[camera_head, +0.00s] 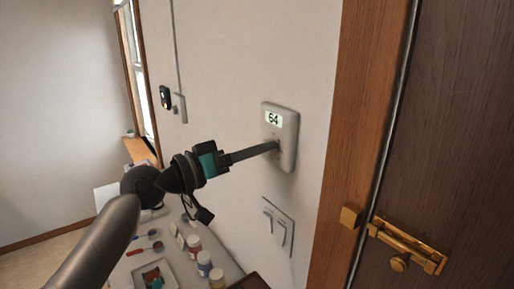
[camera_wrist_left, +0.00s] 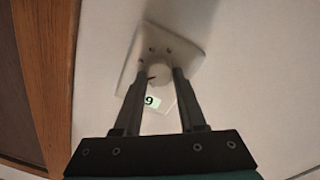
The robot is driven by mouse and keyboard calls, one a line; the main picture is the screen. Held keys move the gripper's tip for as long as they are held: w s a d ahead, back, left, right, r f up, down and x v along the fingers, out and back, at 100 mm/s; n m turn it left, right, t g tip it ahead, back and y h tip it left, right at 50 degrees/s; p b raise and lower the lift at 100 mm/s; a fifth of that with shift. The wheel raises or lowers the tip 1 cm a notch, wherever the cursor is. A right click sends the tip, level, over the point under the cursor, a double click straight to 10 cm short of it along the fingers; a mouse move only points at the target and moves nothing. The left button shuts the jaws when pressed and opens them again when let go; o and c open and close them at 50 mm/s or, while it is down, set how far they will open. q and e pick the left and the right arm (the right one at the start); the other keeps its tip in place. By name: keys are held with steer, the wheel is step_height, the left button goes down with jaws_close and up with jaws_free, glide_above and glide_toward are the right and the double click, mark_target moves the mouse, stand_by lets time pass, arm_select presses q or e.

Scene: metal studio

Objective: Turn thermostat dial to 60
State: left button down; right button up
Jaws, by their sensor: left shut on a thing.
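The white thermostat (camera_head: 291,140) is on the wall left of the door frame, and its screen (camera_head: 274,118) reads 64. My left gripper (camera_head: 274,147) reaches to the thermostat's lower part, and its fingers hide the dial in the head view. In the left wrist view the thermostat (camera_wrist_left: 181,50) appears turned around, with its screen partly hidden. There my left gripper (camera_wrist_left: 160,76) is shut on the round white dial (camera_wrist_left: 161,74), one finger at each side. A small red mark shows by the dial's left edge. My right gripper is not in view.
A wooden door frame (camera_head: 361,110) and a door with a brass latch (camera_head: 410,246) stand at right. Below, a table holds several jars (camera_head: 204,263) and a tray.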

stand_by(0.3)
arm_select(q)
steer(key=shift+c, duration=2.4)
jaws_free()
steer(key=r+b+v, duration=0.1)
steer(key=b+v, duration=0.5)
steer(key=v, duration=0.9)
steer(key=shift+f, duration=0.45)
steer(key=shift+s+a, duration=0.1)
